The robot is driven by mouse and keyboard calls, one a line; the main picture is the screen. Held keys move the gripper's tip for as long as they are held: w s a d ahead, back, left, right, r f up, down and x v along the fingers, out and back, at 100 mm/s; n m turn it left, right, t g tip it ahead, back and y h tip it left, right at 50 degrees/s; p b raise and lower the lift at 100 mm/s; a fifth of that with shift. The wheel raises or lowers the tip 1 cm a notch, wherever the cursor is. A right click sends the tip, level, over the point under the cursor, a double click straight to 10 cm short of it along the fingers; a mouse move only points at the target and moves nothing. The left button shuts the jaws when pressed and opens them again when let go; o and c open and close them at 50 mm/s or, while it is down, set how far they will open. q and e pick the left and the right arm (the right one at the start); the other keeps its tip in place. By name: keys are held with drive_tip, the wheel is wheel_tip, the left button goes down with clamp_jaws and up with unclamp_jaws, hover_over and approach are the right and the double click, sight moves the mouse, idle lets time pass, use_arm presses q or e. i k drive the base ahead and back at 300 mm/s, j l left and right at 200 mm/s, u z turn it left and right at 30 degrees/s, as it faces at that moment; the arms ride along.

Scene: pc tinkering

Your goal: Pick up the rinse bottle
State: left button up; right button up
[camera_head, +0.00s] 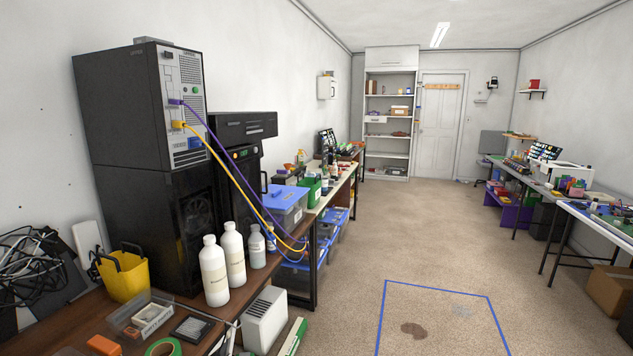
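Several white bottles stand upright on the brown wooden bench at the left. The nearest is a tall white bottle (213,272) with a label too small to read. A small bottle (270,238) is partly visible beside that one. I cannot tell from the labels which is the rinse bottle. Neither of my grippers is in view.
A yellow basket (124,280), a black computer tower (140,105) and a clear tray (140,314) are on the bench near the bottles. Purple and yellow cables (240,178) hang over the bottles. A blue-lidded bin (287,205) stands behind. Open carpet (440,260) lies to the right.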

sight(324, 184)
drive_tip(key=i+l+z, duration=0.3)
drive_tip(key=i, duration=0.35)
drive_tip(key=i+z, duration=0.3)
drive_tip(key=i, duration=0.3)
drive_tip(key=i+u, duration=0.1)
drive_tip(key=i, duration=0.5)
drive_tip(key=i+l+u, duration=0.1)
drive_tip(key=i, duration=0.45)
drive_tip(key=i+l+u, duration=0.1)
drive_tip(key=i, duration=0.5)
drive_tip(key=l, duration=0.1)
